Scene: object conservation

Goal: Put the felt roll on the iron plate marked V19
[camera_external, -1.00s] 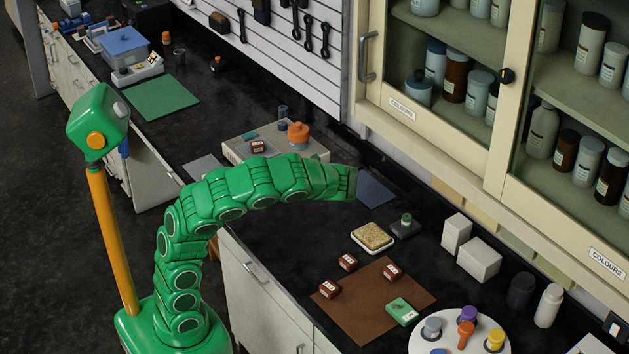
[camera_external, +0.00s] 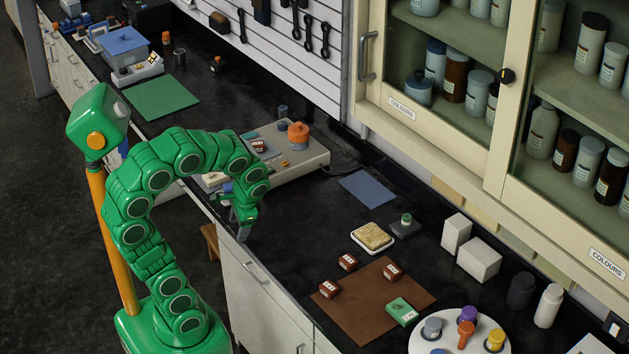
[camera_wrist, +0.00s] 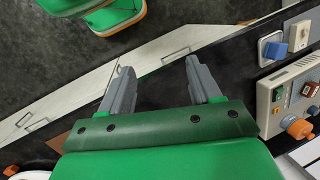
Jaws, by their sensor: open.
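My gripper (camera_external: 243,225) is open and empty above the front edge of the black counter. In the wrist view its two grey fingers (camera_wrist: 163,84) stand wide apart, with only counter edge and cabinet front between them. I cannot single out the felt roll for sure. A small blue piece (camera_wrist: 276,50) lies on a white square holder at the upper right of the wrist view. No marking V19 is readable. A dark square plate (camera_external: 405,230) bearing a small green-topped piece lies right of the tan sponge; whether it is iron I cannot tell.
A pale device (camera_external: 305,163) with an orange-topped pot (camera_external: 298,135) stands behind my gripper. A brown mat (camera_external: 365,315) holds dark red labelled blocks and a green box (camera_external: 402,311). A blue sheet (camera_external: 367,190) lies flat. The counter between device and sponge (camera_external: 372,237) is mostly clear.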

